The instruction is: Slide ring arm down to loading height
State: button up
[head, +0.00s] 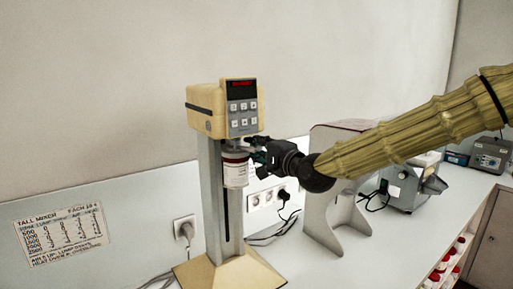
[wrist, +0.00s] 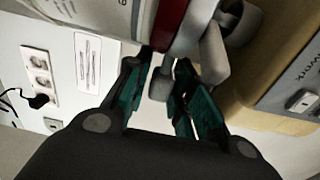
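The mixer has a beige head (head: 223,108) with a keypad and red display, a grey column (head: 212,190) with a dark vertical slot, and a beige base (head: 235,272). A white jar with a red lid (head: 236,172) sits high on the column, just below the head. In the wrist view, the ring arm's grey knob (wrist: 161,84) hangs beside the jar's red band (wrist: 168,25). My gripper (head: 262,155) is at the jar's right side. Its teal fingers (wrist: 167,62) stand apart, one on each side of the knob, with gaps visible. The ring itself is mostly hidden.
A grey bent-panel stand (head: 325,190) and a bench device (head: 408,185) are to the right. Sockets with cables (head: 265,198) line the wall behind. A settings placard (head: 60,235) is at left. Red-capped jars (head: 440,270) sit on shelves below the bench.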

grip_shut()
jog(key=shift+f, duration=0.1)
notch_tip(320, 180, down, 2)
jog(key=shift+f+b, duration=0.25)
jog(key=shift+b, duration=1)
jog(key=o, duration=0.6)
grip_release()
jog(key=shift+c, duration=0.2)
jog(key=shift+s+d, duration=0.1)
jog(key=v, duration=1.1)
jog(key=shift+s+d, duration=0.25)
jog(key=shift+s, duration=0.05)
